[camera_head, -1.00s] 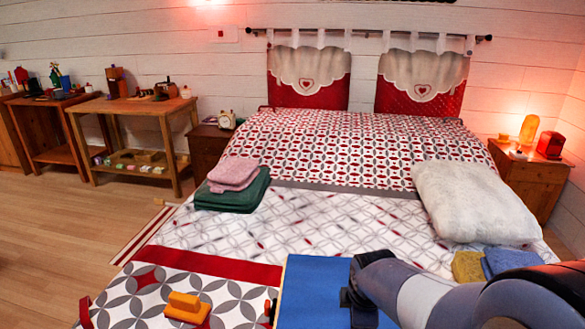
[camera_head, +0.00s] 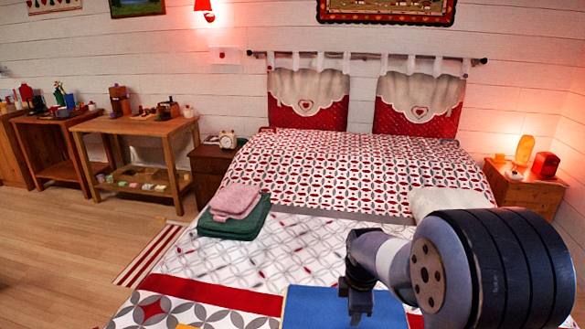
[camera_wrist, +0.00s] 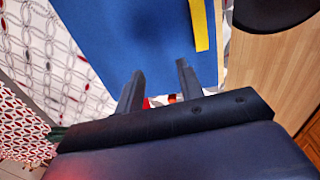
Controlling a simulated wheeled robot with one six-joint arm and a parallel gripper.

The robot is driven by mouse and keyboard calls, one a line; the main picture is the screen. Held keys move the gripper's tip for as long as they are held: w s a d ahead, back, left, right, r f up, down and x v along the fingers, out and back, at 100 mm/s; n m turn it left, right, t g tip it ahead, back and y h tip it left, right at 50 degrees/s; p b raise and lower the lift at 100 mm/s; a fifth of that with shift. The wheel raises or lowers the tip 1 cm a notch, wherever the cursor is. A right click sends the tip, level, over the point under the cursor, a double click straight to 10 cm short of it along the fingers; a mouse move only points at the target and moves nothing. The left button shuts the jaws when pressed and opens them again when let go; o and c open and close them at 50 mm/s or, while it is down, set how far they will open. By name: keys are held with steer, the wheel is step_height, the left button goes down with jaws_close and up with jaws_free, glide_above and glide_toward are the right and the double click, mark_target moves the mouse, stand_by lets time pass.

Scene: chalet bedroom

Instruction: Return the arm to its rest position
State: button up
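My arm reaches in from the lower right of the head view, over the bed. My gripper (camera_head: 355,302) points down over or beside a flat blue panel (camera_head: 308,308) at the bottom of that view. In the wrist view my gripper (camera_wrist: 156,78) has its two dark fingers apart, with nothing held between them. The blue panel (camera_wrist: 125,35) lies beyond the fingertips there, with a yellow strip (camera_wrist: 201,22) on it. I cannot tell how far the fingertips are from the panel.
The bed's patterned cover (camera_head: 320,170) fills the middle. Folded pink towels (camera_head: 235,201) lie on a green one (camera_head: 235,221). My arm partly hides the white pillow (camera_head: 440,199). A nightstand (camera_head: 528,192) stands right, wooden tables (camera_head: 130,126) left. Floor (camera_head: 70,235) is clear at left.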

steer(key=w+r+g+p, duration=0.1)
steer(key=w+r+p, duration=0.3)
steer(key=r, duration=0.6)
steer(key=shift+w+d+r+g+p, duration=0.2)
steer(key=shift+r+g+p, duration=0.2)
steer(key=shift+p, duration=0.25)
